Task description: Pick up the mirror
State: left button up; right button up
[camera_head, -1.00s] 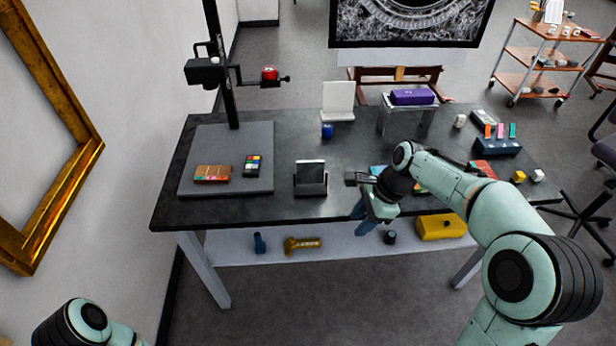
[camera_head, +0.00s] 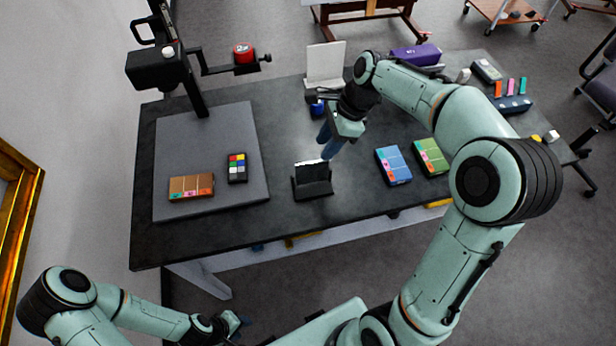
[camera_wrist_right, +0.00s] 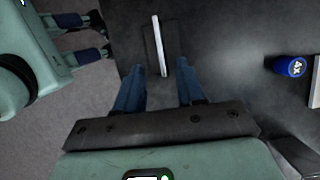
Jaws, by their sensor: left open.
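The mirror (camera_head: 309,163) is a thin panel standing in a black slotted holder (camera_head: 313,188) near the table's front edge. In the right wrist view the mirror (camera_wrist_right: 159,45) shows edge-on as a thin pale strip, upright in the dark holder (camera_wrist_right: 149,50). My right gripper (camera_head: 328,145) is open, with blue fingers pointing down just above and behind the mirror. In the wrist view its fingertips (camera_wrist_right: 160,68) lie apart, either side of the strip's line, touching nothing visible. My left gripper (camera_head: 240,325) is open and empty, low in front of the table.
A grey board (camera_head: 205,130) with a brown box (camera_head: 191,187) and a colour chart (camera_head: 237,168) lies left. Blue (camera_head: 393,165) and green (camera_head: 431,156) boxes lie right. A camera stand (camera_head: 190,85) rises at the back left. A blue jar (camera_head: 317,108) stands behind the gripper.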

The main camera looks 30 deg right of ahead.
aim_at(316, 163)
jog(key=x, duration=0.5)
jog(key=shift+s, duration=0.15)
jog(key=shift+b+x, duration=0.35)
jog(key=shift+x, duration=2.65)
grip_shut()
jog(key=shift+w+r, duration=0.1)
jog(key=shift+w, duration=0.15)
